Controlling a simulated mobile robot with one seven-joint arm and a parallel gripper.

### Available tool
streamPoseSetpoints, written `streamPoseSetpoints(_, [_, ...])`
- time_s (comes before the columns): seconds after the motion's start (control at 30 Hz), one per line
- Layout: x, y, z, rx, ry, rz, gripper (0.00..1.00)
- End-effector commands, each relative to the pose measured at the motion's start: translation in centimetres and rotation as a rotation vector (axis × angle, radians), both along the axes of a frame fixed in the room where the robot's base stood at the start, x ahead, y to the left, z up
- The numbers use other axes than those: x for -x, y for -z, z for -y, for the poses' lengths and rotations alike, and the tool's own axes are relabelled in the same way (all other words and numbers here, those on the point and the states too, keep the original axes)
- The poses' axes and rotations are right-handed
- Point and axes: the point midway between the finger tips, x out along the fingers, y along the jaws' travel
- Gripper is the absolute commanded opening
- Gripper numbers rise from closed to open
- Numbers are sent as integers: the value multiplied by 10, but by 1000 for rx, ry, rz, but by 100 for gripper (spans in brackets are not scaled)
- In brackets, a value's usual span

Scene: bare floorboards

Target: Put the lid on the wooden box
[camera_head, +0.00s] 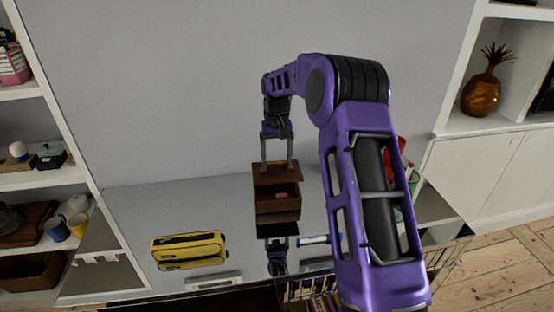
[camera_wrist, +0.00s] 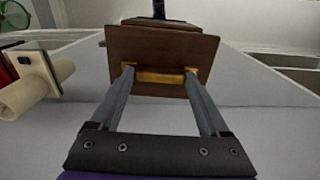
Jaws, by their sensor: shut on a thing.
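The wooden box (camera_head: 278,217) is dark brown and stands on the glossy tabletop, its open top showing a small pink thing (camera_head: 281,195) inside. The brown lid (camera_head: 277,172) is over the box's far side, with the opening partly uncovered. I cannot tell whether the lid touches the box. My gripper (camera_head: 278,164) points down and is shut on the lid's handle. In the wrist view, my gripper (camera_wrist: 160,77) has its two fingers at the ends of the gold handle (camera_wrist: 160,76) on the flat lid (camera_wrist: 155,48). Part of the box (camera_wrist: 165,22) shows behind the lid.
A yellow case (camera_head: 188,250) lies left of the box on the reflective tabletop (camera_head: 135,225), which mirrors the box and gripper. Shelves stand at both sides. Books (camera_head: 310,290) are at the front. A cream roll (camera_wrist: 38,88) shows at left in the wrist view.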

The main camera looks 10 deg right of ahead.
Motion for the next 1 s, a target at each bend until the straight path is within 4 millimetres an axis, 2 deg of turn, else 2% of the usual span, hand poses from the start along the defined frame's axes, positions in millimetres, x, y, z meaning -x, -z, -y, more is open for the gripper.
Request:
streamPoseSetpoints(0.27, [0, 6, 0, -1, 0, 1, 0])
streamPoseSetpoints(0.7, [0, 45, 0, 0, -1, 1, 0])
streamPoseSetpoints(1.0, [0, 49, 0, -1, 0, 2, 0])
